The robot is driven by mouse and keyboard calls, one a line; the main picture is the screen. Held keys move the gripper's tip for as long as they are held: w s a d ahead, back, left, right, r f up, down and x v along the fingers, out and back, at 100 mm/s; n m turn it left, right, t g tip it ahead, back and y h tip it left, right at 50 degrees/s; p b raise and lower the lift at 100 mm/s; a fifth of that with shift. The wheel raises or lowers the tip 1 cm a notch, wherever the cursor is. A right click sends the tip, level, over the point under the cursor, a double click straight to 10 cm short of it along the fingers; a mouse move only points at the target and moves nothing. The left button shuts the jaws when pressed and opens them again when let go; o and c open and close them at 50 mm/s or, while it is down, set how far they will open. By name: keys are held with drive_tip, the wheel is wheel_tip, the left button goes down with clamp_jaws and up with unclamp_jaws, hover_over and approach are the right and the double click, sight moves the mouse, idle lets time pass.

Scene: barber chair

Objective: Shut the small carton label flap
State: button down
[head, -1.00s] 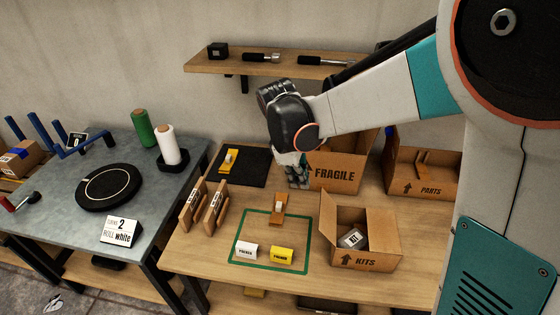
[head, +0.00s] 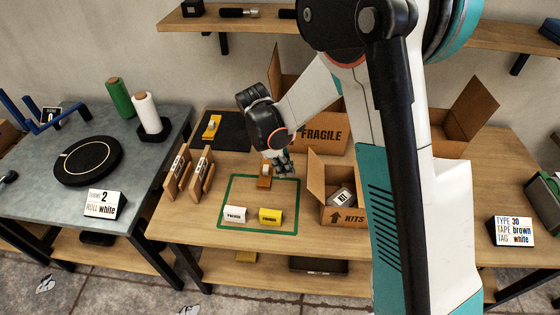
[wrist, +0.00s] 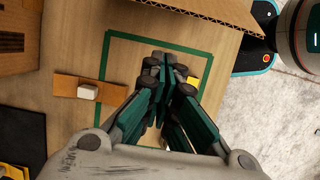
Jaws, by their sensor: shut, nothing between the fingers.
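The small carton marked KITS (head: 352,217) stands open on the wooden table, its label side toward me. One cardboard flap (head: 318,178) stands up at its left side. A grey kit packet (head: 341,196) lies inside. My arm hides the carton's right part, and I cannot make out the label-side flap clearly. My gripper (head: 284,172) is shut and empty, left of the carton and near the back of the green outline. In the wrist view my gripper (wrist: 166,68) points down over the outline, and a cardboard edge (wrist: 195,14) crosses the top.
A large carton marked FRAGILE (head: 322,135) stands behind. Wooden holders (head: 200,172) are at left. The table right of my arm has bare room.

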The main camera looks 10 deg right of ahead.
sight(316, 175)
drive_tip(key=d+r, duration=0.1)
drive_tip(key=s+d+r, duration=0.1)
drive_tip(key=d, duration=0.1)
drive_tip(key=shift+d+b, duration=0.15)
drive_tip(key=shift+b, duration=0.25)
